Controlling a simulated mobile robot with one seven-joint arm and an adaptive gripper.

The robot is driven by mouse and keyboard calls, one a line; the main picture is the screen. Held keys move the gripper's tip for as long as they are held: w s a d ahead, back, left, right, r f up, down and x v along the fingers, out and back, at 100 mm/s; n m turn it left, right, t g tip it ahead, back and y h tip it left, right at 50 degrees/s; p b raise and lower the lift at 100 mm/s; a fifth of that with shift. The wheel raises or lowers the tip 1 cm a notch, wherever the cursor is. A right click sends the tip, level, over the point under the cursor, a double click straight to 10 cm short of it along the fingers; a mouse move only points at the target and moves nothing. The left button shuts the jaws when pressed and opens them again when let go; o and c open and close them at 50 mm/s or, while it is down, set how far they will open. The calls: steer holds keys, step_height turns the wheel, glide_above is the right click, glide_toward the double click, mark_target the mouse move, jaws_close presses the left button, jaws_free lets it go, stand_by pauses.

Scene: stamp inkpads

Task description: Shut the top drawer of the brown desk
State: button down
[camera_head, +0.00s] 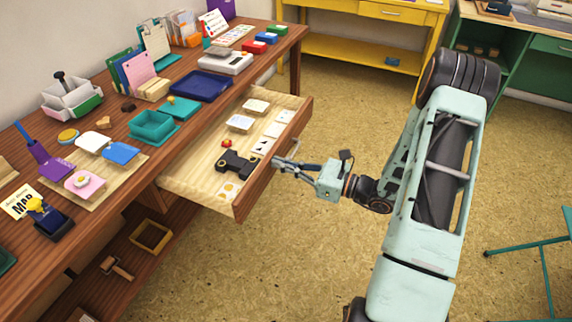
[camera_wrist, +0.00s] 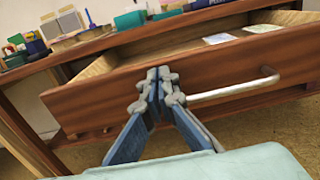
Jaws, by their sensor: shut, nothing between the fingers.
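The brown desk (camera_head: 70,177) runs along the left side of the head view. Its top drawer (camera_head: 268,176) is pulled out, with stamps, cards and pads lying inside. The drawer front also shows in the wrist view (camera_wrist: 225,68), with a light metal bar handle (camera_wrist: 235,90). My gripper (camera_head: 277,163) is shut and empty. Its fingertips are at the outer face of the drawer front, close to the handle; in the wrist view the fingertips (camera_wrist: 156,76) are just left of the handle's left end. I cannot tell whether they touch the front.
The desktop holds a blue tray (camera_head: 202,86), teal boxes, cards and a white scale. A yellow table (camera_head: 365,45) and a green cabinet stand behind. The floor right of the drawer is clear up to a teal-legged piece at the far right.

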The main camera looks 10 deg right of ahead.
steer(key=b, duration=0.1)
glide_toward(202, 149)
steer(key=w+a+r, duration=0.1)
steer(key=w+a, duration=0.1)
steer(key=w+a+r, duration=0.2)
steer(key=a, duration=0.1)
steer(key=w+a+r, duration=0.1)
steer(key=a, duration=0.2)
steer(key=shift+w+r, duration=0.3)
steer(key=shift+w, duration=0.1)
steer(key=shift+r, duration=0.1)
steer(key=shift+w+r, duration=0.1)
